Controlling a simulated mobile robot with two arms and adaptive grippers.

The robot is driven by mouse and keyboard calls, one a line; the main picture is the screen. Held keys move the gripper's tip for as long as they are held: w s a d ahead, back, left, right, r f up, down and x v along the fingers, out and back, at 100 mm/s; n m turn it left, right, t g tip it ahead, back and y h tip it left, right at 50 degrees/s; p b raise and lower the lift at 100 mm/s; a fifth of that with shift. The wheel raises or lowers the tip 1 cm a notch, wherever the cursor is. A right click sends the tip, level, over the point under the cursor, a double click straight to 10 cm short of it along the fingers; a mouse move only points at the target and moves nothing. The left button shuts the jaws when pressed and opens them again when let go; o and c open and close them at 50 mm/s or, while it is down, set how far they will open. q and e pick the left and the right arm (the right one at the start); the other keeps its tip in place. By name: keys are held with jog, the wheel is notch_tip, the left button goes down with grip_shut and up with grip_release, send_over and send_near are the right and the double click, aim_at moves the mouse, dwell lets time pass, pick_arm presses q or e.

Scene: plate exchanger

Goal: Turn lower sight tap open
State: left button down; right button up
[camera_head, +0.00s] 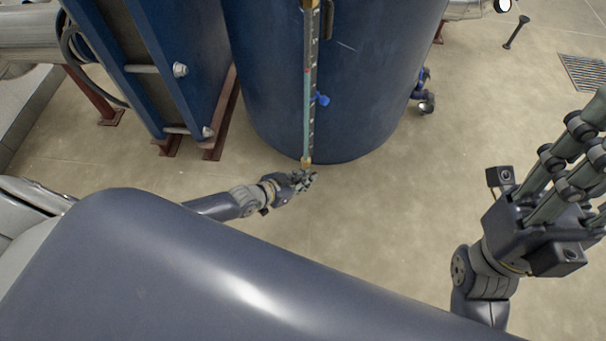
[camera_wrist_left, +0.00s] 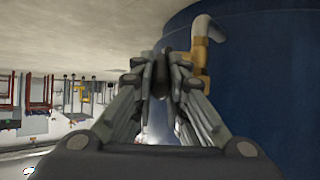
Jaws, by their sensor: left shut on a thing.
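The sight gauge (camera_head: 307,90) is a long upright strip with a scale on the front of the blue tank. The lower sight tap (camera_head: 306,162) is a small brass fitting at its bottom end. In the left wrist view the brass tap (camera_wrist_left: 200,52) shows beyond my fingers, with a grey bent pipe or lever above it. My left gripper (camera_head: 304,178) is at the tap, its fingers closed together on a small part, likely the tap's handle, which the fingers mostly hide. My right gripper (camera_head: 570,170) is raised at the right, away from the tap; its fingertips are partly cut off.
The blue tank (camera_head: 260,100) stands right behind the gauge. A blue plate frame (camera_head: 160,60) on red-brown feet is to the left. A blue marker (camera_head: 322,99) sits beside the gauge.

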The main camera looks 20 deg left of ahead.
pick_arm(q)
jog(key=shift+w+d+r+g+y+p, duration=0.15)
jog(key=shift+g+y+p, duration=0.15)
jog(key=shift+g+p, duration=0.25)
jog(key=c, duration=1.6)
grip_release()
jog(key=v, duration=1.2)
